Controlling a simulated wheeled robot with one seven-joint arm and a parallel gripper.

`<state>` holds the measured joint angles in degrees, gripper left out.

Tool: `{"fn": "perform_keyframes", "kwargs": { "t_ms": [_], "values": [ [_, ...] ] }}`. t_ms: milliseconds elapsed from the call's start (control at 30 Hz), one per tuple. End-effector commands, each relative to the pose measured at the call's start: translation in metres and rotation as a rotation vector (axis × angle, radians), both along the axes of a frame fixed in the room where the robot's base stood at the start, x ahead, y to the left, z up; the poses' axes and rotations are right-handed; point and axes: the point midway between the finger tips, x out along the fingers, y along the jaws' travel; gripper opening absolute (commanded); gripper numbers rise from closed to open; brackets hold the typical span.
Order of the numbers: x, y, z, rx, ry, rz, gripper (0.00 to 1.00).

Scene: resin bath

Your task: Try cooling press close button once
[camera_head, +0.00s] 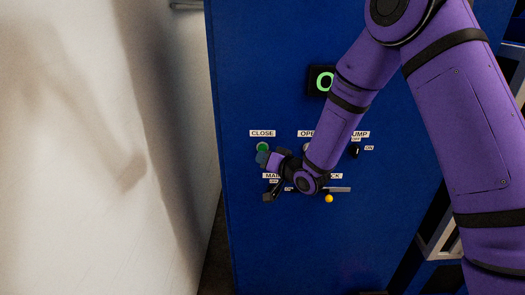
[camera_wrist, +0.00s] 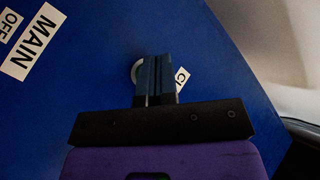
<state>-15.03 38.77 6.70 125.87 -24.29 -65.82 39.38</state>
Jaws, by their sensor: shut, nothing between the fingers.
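The green close button (camera_head: 262,146) sits under the white CLOSE label (camera_head: 262,133) on the blue panel (camera_head: 270,60). My gripper (camera_head: 262,156) is shut and empty, with its dark blue fingertips at the lower edge of the button in the head view. In the wrist view my closed fingers (camera_wrist: 154,62) cover most of the button, and only part of its pale ring (camera_wrist: 136,72) shows at their left. Part of the CLOSE label (camera_wrist: 182,79) shows at their right. I cannot tell whether the fingertips touch the button.
The OPEN label (camera_head: 306,133) is partly behind my arm. A pump switch (camera_head: 354,152) is to the right. The MAIN label (camera_wrist: 27,46) shows in the wrist view. A yellow knob (camera_head: 329,198) is lower down. A lit green display (camera_head: 322,80) is above. A pale wall (camera_head: 100,200) stands left.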

Motion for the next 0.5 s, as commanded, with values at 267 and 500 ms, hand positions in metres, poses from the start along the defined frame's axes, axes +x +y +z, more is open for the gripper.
{"fn": "perform_keyframes", "kwargs": {
  "t_ms": [267, 500],
  "values": [
    [-0.001, 0.000, 0.000, 0.000, 0.000, 0.000, 0.00],
    [-0.018, 0.001, 0.000, 0.001, 0.001, 0.001, 0.00]
  ]
}}
